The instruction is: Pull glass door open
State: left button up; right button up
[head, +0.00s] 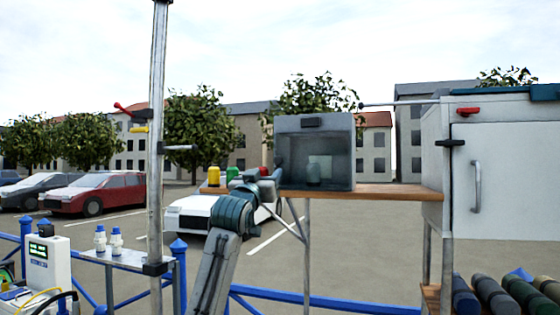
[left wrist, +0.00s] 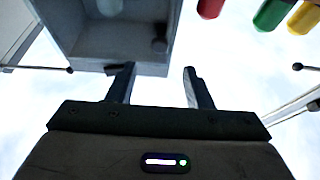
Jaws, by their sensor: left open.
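A grey box (head: 343,122) with a dark see-through glass front (head: 295,160) stands on a wooden shelf. A pale object (head: 313,172) shows behind the glass. I cannot tell whether the fingers touch the box. My right gripper is not in view.
Yellow (head: 214,176), green (head: 232,173) and red items stand left of the box on the shelf (head: 390,191). A metal post (head: 156,130) rises at left. A white cabinet (head: 510,180) with a handle is at right. Blue railings (head: 330,303) run below.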

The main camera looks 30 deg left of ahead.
aim_at(278, 162)
pick_arm(q)
jog(key=p+x, duration=0.5)
jog(key=x, duration=0.3)
jog(key=shift+w+r, duration=0.1)
jog(key=shift+w, duration=0.55)
grip_shut()
